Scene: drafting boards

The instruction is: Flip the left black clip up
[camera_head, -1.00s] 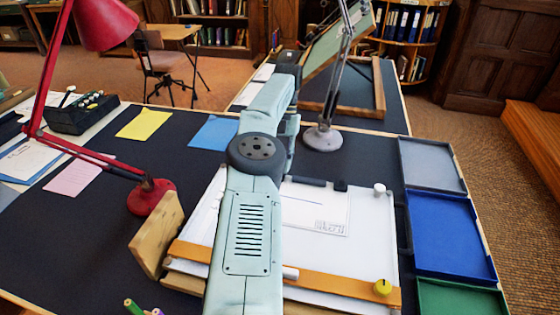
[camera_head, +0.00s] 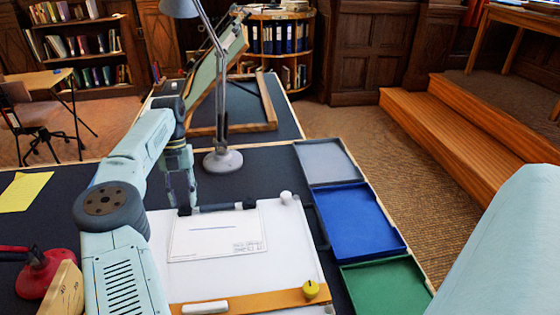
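The white drafting board (camera_head: 285,240) lies at the lower middle of the head view, with a drawing sheet (camera_head: 215,235) on it. The left black clip (camera_head: 184,210) is a small dark shape at the sheet's upper left corner, partly hidden by my gripper. The right black clip (camera_head: 250,205) is at the upper right corner. A dark bar (camera_head: 225,208) lies between them along the sheet's top edge. My gripper (camera_head: 181,203) points down at the left clip, very close to it. Contact, and whether the fingers are open, cannot be made out.
A lamp with a grey base (camera_head: 223,161) stands just behind the board. Grey (camera_head: 325,162), blue (camera_head: 358,220) and green (camera_head: 385,288) trays line the right edge. A wooden straightedge (camera_head: 255,301) with a yellow knob (camera_head: 310,289) crosses the board's front. A red lamp base (camera_head: 45,272) is left.

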